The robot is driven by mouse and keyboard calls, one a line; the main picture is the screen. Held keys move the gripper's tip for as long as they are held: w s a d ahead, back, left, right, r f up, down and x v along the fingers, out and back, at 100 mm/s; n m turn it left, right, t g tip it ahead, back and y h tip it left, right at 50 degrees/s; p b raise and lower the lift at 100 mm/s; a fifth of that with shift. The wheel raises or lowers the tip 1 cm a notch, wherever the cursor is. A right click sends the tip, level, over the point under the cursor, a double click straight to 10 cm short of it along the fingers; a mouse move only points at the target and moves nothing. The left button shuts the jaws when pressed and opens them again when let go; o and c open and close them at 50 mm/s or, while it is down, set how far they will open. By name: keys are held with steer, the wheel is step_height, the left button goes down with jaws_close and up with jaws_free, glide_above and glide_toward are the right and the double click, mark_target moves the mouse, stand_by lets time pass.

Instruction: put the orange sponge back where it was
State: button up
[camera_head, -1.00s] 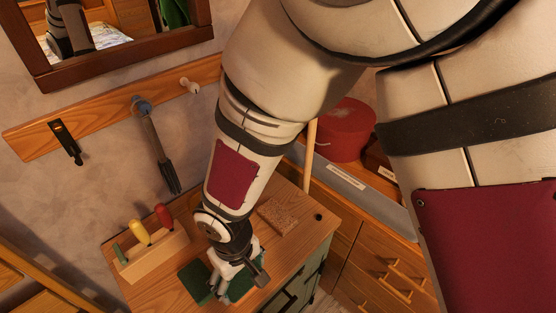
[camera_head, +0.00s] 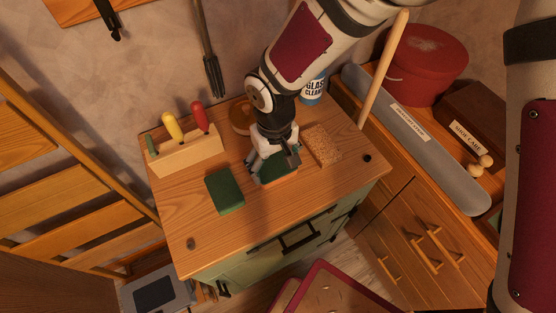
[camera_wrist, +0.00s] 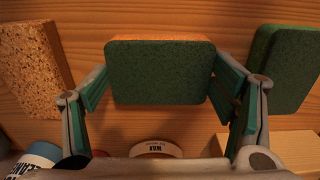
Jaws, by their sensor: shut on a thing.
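The orange sponge (camera_head: 279,180) has a green face and an orange body. My gripper (camera_head: 272,163) is shut on it from both sides, with a finger at each end, over the middle of the wooden cabinet top (camera_head: 290,222). In the wrist view my gripper (camera_wrist: 162,88) holds the orange sponge (camera_wrist: 160,72), its green face towards the camera and an orange strip along its far edge. I cannot tell whether the sponge touches the wood. My fingers and wrist hide part of it in the head view.
A green sponge (camera_head: 225,192) lies to the left and a speckled cork-like block (camera_head: 322,146) to the right. Behind are a wooden block with coloured handles (camera_head: 187,156), a wax tin (camera_head: 240,118) and a glass cleaner container (camera_head: 313,91). The front of the top is clear.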

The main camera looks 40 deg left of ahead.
mark_target(275, 166)
steer(key=o, duration=1.1)
step_height(275, 166, up, 12)
steer(key=shift+r, duration=0.1)
